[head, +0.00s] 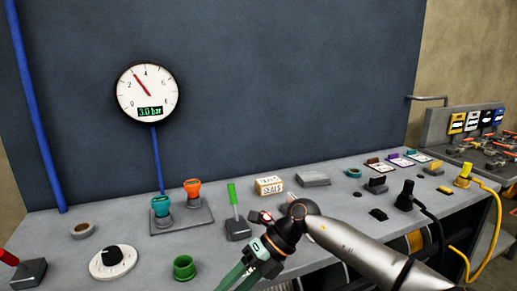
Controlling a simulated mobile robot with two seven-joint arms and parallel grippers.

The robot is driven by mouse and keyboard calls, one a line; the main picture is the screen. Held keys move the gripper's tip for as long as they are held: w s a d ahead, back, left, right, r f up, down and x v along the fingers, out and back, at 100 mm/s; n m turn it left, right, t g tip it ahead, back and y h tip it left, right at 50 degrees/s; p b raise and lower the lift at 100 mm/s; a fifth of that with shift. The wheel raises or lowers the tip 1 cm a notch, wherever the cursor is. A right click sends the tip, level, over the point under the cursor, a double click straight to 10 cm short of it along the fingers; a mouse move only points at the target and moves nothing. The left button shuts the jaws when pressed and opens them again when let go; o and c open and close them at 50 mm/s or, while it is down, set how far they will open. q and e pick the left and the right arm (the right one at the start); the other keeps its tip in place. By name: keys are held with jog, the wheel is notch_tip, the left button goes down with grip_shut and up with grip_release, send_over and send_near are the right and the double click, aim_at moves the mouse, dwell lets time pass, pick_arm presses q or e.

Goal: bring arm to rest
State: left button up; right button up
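An arm link of mine (355,242), light grey, comes in from the lower right and rises to a dark joint (300,211) in front of the bench. From there a black section with a "0" label (257,246) and teal bars (236,276) runs down and left, out of the bottom edge. I see no fingertips and nothing held. No arm comes in from the left. Neither gripper can be made out.
The grey bench carries orange (192,188) and teal (160,205) fittings, a green-handled lever (233,203), a SEALS box (269,186), a dial knob (112,260) and a green cup (184,267). Black (434,220) and yellow (490,189) cables hang at right. A gauge (147,92) is behind.

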jog(key=s+a+r+m+t+y+p, duration=0.1)
jog(key=s+a+r+m+y, duration=0.2)
jog(key=s+a+m+y, duration=0.5)
jog(key=w+d+f+m+t+h+p, duration=0.1)
jog(key=w+d+f+m+t+h, duration=0.2)
jog(key=d+f+m+t, duration=0.5)
jog(key=w+d+f+m+t+h+p, duration=0.15)
jog(key=w+d+m+t, duration=0.35)
jog(key=m+t, duration=0.7)
jog(key=s+d+f+m+g+h, duration=0.8)
jog(key=s+d+f+m+h, duration=0.2)
jog(key=s+d+f, duration=0.7)
jog(key=s+f+m, duration=0.1)
jog(key=s+m, duration=0.1)
jog(key=s, duration=0.1)
jog(key=shift+d+f, duration=0.3)
jog(key=shift+f, duration=0.1)
